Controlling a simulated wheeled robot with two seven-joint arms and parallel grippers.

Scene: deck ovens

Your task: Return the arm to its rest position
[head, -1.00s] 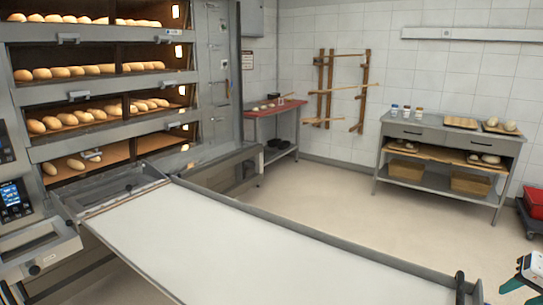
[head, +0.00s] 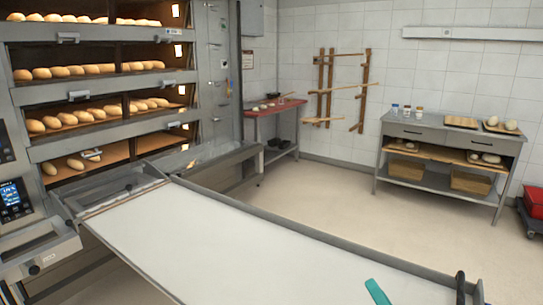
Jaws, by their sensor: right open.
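Only a teal finger of my right gripper (head: 378,291) shows, at the bottom edge of the head view. It appears over the near part of the long white loader belt (head: 230,240), and I cannot tell its height above it. The rest of that gripper and its arm are below the picture. I see nothing held at the visible finger. The gripper is open. My left gripper is not in view.
The grey-framed loader reaches from the deck oven (head: 100,95) across the foreground, with a dark handle (head: 460,287) at its right end. Loaves sit in the oven decks. A grey table (head: 420,135) and a red-topped table (head: 275,108) stand behind. The floor between is clear.

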